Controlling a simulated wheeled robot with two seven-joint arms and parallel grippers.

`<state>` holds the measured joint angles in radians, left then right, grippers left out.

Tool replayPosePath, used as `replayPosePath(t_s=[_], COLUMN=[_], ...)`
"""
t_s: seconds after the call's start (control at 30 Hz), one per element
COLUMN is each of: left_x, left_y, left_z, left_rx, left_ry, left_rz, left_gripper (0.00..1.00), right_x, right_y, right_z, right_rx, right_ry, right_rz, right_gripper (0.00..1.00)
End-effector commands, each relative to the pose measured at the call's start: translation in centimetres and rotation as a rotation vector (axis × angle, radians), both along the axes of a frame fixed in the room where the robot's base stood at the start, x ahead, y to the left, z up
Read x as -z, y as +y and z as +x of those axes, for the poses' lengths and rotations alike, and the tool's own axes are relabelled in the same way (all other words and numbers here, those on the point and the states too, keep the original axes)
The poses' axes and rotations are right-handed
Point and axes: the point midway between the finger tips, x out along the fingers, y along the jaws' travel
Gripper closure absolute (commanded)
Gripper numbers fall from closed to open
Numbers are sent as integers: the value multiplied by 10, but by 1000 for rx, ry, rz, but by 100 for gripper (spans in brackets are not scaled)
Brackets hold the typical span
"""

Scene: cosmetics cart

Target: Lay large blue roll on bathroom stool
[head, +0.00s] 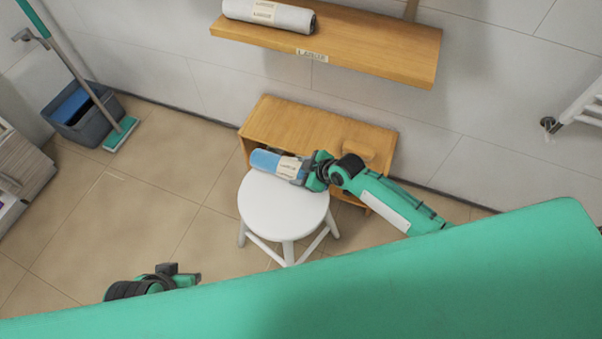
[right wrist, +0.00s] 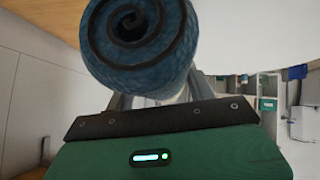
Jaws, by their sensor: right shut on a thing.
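The large blue roll (head: 265,161) has a pale label band around it. It lies on its side at the back edge of the round white stool seat (head: 284,210); whether it rests on the seat or hovers just over it I cannot tell. My right gripper (head: 303,172) is shut on the roll's right end, reaching in from the right. In the right wrist view the roll's spiral end (right wrist: 140,25) shows between the fingers. My left gripper (head: 187,276) is low at the left, away from the stool, and its jaws are too unclear to judge.
A low wooden bench (head: 320,127) stands right behind the stool. A wooden wall shelf (head: 380,42) holds a white roll (head: 268,14). A grey bucket (head: 85,120) and a green mop (head: 121,134) stand at the left. The tiled floor left of the stool is clear.

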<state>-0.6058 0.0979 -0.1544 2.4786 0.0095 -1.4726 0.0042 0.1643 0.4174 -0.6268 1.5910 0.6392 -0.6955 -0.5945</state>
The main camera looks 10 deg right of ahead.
Motion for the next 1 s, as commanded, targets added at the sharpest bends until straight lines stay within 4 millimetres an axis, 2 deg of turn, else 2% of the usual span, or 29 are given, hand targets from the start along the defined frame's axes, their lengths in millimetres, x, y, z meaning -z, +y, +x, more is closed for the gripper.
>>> replayPosePath(t_s=[0.07, 0.4, 0.43, 0.53, 0.87, 1.0], left_x=[1, 2, 1, 1, 0, -3], left_y=[-2, -5, -5, -5, -5, 0], left_z=[2, 4, 5, 5, 4, -1], left_rx=[4, 9, 9, 9, 8, 3], left_ry=[-18, -34, -37, -36, -33, -3], left_rz=[-7, -13, -15, -14, -12, 0], left_gripper=[64, 64, 64, 64, 64, 64], right_x=[9, 12, 12, 12, 10, -1], right_y=[0, 0, 0, 0, 0, -8], right_z=[0, 0, 0, 0, 0, -8], right_rx=[0, 0, 0, 0, 0, 0], right_ry=[-1, -3, -1, -1, -1, -1], right_rz=[1, 1, -1, -1, -1, -2], right_gripper=[77, 77, 41, 23, 23, 23])
